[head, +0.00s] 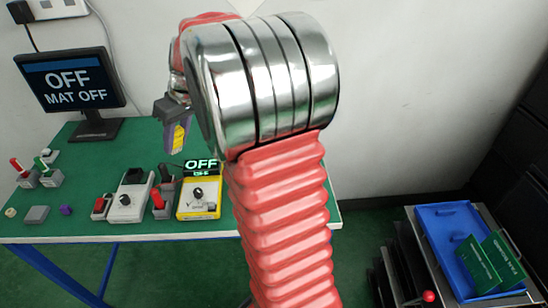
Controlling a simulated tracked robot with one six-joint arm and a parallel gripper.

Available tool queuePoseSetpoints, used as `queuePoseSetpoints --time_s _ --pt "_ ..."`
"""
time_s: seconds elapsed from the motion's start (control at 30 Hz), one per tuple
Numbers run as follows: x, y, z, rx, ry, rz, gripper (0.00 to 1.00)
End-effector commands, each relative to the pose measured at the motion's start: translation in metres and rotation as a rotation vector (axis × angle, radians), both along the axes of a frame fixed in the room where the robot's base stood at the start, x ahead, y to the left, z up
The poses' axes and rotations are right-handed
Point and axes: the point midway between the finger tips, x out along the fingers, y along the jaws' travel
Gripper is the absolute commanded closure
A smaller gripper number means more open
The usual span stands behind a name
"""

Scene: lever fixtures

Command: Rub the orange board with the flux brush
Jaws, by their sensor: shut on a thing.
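My gripper (174,125) is raised above the green table, left of my arm's large silver joint. It is seen from the side and partly hidden by the arm. Its grey jaw and a yellow and purple finger part show. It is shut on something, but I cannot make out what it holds. I cannot identify the flux brush in this view. No orange board shows; part of the table is hidden behind my arm.
The green table (105,166) carries a white switch box (126,206), a yellow unit (199,201) reading OFF, red and green levers, and small blocks. A monitor (70,82) reads "OFF MAT OFF". At right, a blue tray (436,222) holds green boards (480,264).

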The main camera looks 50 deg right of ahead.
Motion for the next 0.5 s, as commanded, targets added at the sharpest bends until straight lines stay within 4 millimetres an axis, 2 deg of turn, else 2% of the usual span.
queuePoseSetpoints --time_s 0.03,0.1,0.27,0.5 --pt "-0.010 -0.014 -0.002 0.001 0.000 0.022 1.00" --pt "-0.025 -0.029 -0.006 0.001 0.001 0.069 1.00" --pt "-0.060 -0.062 -0.013 0.001 0.000 0.181 1.00" --pt "-0.123 -0.106 -0.023 0.000 0.000 0.368 1.00"
